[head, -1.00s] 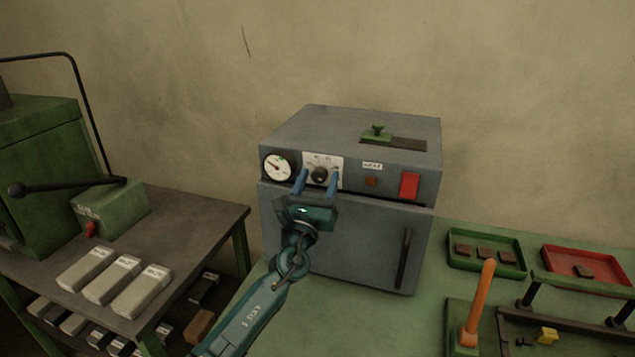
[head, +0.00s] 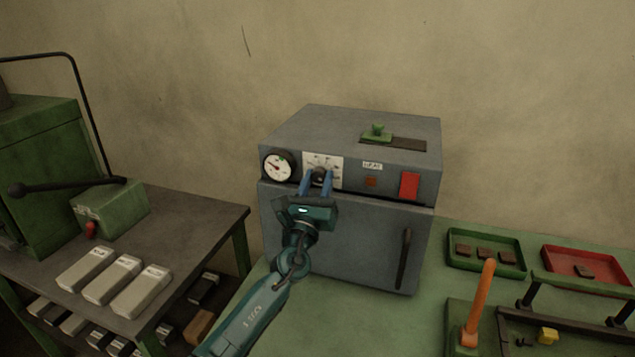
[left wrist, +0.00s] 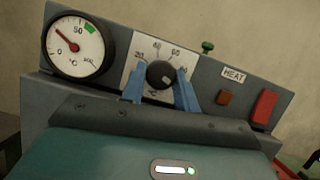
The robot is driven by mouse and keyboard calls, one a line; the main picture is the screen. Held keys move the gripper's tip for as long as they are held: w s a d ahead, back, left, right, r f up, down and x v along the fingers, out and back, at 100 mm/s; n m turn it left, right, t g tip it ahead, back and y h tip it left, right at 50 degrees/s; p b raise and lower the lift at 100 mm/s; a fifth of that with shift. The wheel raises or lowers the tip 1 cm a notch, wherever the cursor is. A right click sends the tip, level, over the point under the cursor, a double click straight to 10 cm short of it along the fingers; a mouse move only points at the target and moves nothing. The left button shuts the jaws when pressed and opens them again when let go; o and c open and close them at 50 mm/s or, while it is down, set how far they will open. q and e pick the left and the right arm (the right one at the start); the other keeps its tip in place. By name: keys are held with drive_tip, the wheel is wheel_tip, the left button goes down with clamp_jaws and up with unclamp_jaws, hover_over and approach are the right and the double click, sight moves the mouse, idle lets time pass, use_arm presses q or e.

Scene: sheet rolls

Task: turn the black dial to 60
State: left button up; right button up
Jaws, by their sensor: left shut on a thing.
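The black dial (left wrist: 160,74) sits on a white scale plate (left wrist: 137,70) on the front of a grey oven-like box (head: 330,240). In the head view the dial (head: 319,172) is partly hidden by my left gripper (head: 318,178). In the left wrist view the blue fingers of my left gripper (left wrist: 159,85) stand on either side of the dial and are shut on it. A light mark shows on the dial's right side, but I cannot read its setting exactly. The right gripper is in neither view.
Beside the dial are a round °C gauge (left wrist: 75,47) with its needle up and left, a HEAT label (left wrist: 234,73), a small brown square (left wrist: 224,97) and a red switch (left wrist: 264,107). An orange lever (head: 480,300) and trays stand at right.

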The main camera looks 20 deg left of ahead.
use_arm(q)
drive_tip(key=shift+n, duration=0.4)
drive_tip(key=n+y, duration=0.1)
drive_tip(key=n, duration=0.1)
drive_tip(key=n+y+b, duration=0.1)
drive_tip(key=n+y, duration=0.1)
drive_tip(key=n, duration=0.1)
drive_tip(key=shift+d+n+g, duration=0.2)
drive_tip(key=shift+n+g, duration=0.1)
drive_tip(key=n+g+y, duration=0.1)
drive_tip(key=n, duration=0.2)
drive_tip(key=n+y, duration=0.1)
drive_tip(key=n, duration=0.1)
drive_tip(key=shift+d+r+n+g, duration=0.1)
drive_tip(key=shift+r+n+g, duration=0.05)
drive_tip(key=shift+n+g, duration=0.25)
drive_tip(key=n, duration=0.2)
drive_tip(key=n+g, duration=0.1)
drive_tip(key=n, duration=0.1)
drive_tip(key=n+g+y+p, duration=0.1)
drive_tip(key=n, duration=0.1)
drive_tip(key=shift+d+r, duration=0.1)
drive_tip(key=shift+r, duration=0.15)
drive_tip(key=shift+n+g+p, duration=0.6)
drive_tip(key=shift+n+g, duration=0.1)
drive_tip(key=shift+n, duration=0.8)
drive_tip(key=o, duration=1)
drive_tip(key=shift+c, duration=0.2)
